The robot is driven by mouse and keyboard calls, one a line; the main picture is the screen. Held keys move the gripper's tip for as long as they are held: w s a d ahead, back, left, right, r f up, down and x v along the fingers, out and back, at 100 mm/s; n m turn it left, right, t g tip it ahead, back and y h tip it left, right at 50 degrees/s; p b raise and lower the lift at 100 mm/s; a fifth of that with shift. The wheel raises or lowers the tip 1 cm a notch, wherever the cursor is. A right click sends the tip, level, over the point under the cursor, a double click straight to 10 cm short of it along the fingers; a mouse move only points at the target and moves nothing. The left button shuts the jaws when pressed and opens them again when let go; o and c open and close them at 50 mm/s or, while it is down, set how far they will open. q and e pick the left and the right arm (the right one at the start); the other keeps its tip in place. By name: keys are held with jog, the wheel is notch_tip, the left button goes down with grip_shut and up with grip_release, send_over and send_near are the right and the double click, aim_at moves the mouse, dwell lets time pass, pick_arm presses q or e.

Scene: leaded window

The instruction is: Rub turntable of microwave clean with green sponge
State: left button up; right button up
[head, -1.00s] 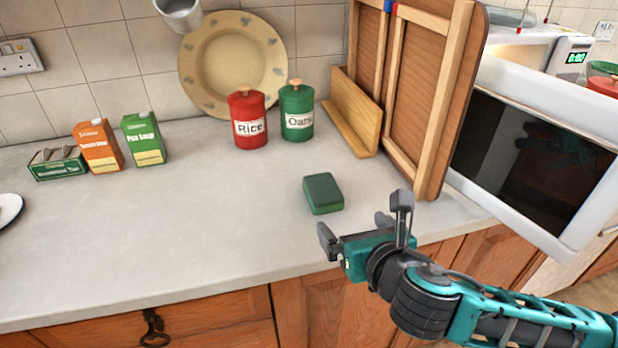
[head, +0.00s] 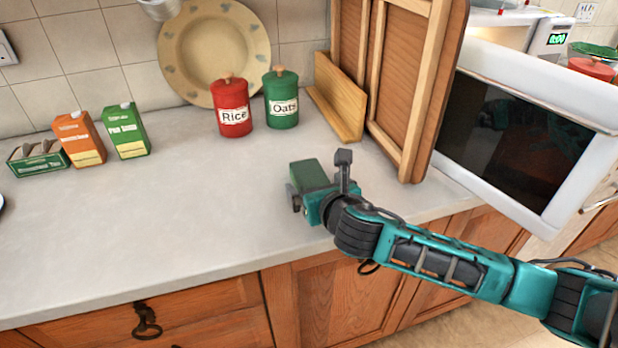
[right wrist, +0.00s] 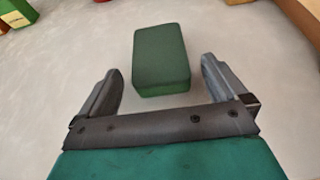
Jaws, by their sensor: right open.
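The green sponge (head: 309,173) is a dark green block lying on the worktop. My right gripper (head: 318,190) is right at its near side in the head view, hiding its lower part. In the right wrist view the sponge (right wrist: 162,58) lies just ahead, between the lines of the two spread fingers of the right gripper (right wrist: 161,82). The fingers are open and empty. The microwave (head: 575,190) is at the right with its dark glass door (head: 515,145) standing open. The turntable cannot be seen. My left gripper is not in view.
Wooden panels (head: 415,90) stand between the sponge and the microwave. A red Rice canister (head: 232,112) and a green Oats canister (head: 281,105) stand behind. Cartons (head: 125,130) are at the left. The worktop (head: 190,205) left of the gripper is clear.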

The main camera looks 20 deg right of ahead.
aim_at(315, 184)
jog(key=shift+w+f, duration=0.25)
jog(key=shift+w, duration=0.35)
jog(key=shift+c, duration=0.2)
jog(key=c, duration=1.1)
jog(key=shift+r, duration=0.1)
notch_tip(315, 184, up, 20)
